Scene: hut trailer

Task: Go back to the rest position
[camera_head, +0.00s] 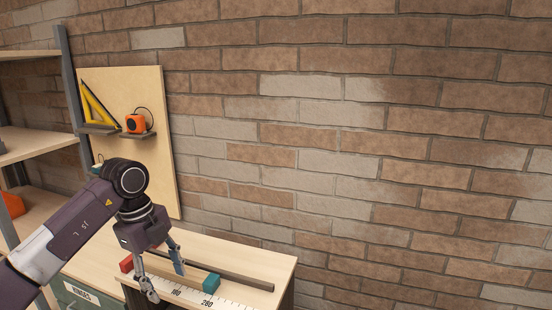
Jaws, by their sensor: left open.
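My left gripper (167,278) comes in from the left on a dark purple arm. It is pointed down over the left part of a wooden workbench (262,263), with its two fingers spread apart. I see nothing held between the fingers. The right gripper does not show in the head view.
The bench carries a dark rod (240,279), a white ruler (235,305), a teal block (211,282) and a red block (126,264). A wooden board (165,190) with a yellow set square (97,106) and an orange tool (135,123) stands behind. Shelves (30,142) are at left.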

